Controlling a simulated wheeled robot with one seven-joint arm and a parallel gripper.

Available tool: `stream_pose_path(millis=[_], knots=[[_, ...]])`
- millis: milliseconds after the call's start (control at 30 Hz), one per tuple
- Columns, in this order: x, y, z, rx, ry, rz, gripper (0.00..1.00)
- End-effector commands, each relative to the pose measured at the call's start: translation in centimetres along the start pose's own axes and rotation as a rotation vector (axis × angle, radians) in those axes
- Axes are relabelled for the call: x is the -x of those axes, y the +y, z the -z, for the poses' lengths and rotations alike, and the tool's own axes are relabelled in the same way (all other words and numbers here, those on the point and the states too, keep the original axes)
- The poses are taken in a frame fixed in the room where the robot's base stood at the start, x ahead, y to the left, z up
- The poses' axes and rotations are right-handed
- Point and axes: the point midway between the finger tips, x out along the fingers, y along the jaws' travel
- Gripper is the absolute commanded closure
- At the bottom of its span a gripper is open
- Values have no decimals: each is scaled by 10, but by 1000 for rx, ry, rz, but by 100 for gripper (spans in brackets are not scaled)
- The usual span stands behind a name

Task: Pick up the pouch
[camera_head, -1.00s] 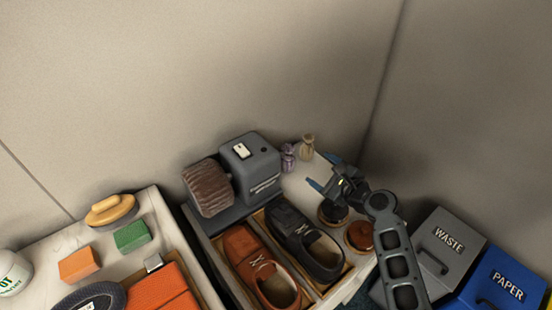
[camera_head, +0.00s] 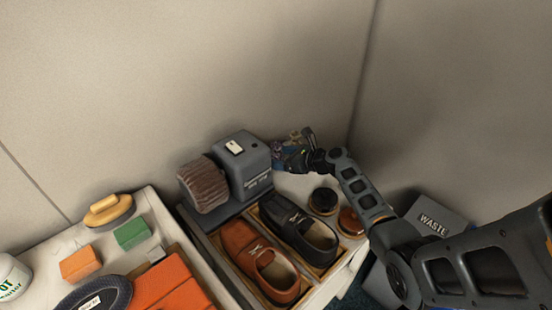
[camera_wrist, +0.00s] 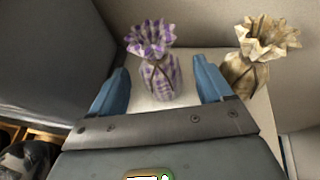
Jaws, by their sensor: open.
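Two small tied pouches with frilled tops stand upright on a white surface in the wrist view. The purple and white pouch (camera_wrist: 160,76) stands in line with the gap between the fingers of my gripper (camera_wrist: 161,80). The tan pouch (camera_wrist: 250,72) stands to the right, outside the right finger. My gripper is open, its blue fingers one on each side of the purple pouch's lower part in the picture. In the head view my gripper (camera_head: 281,153) is beside the grey machine and largely hides the pouches.
The grey buffing machine (camera_head: 245,160) with a brown brush roller (camera_head: 205,185) stands close left of my gripper. Two round tins (camera_head: 323,200) sit to the right. The wall is close behind.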

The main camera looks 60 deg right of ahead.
Motion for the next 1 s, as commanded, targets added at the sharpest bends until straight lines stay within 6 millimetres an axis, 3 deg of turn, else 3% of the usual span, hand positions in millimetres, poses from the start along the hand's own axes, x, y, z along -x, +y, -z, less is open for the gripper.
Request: stream_pose_path(millis=[167, 433, 1000], knots=[[-21, 0, 1, 1, 0, -2, 21], [-24, 0, 1, 0, 0, 1, 21], [-23, 0, 1, 0, 0, 1, 74]])
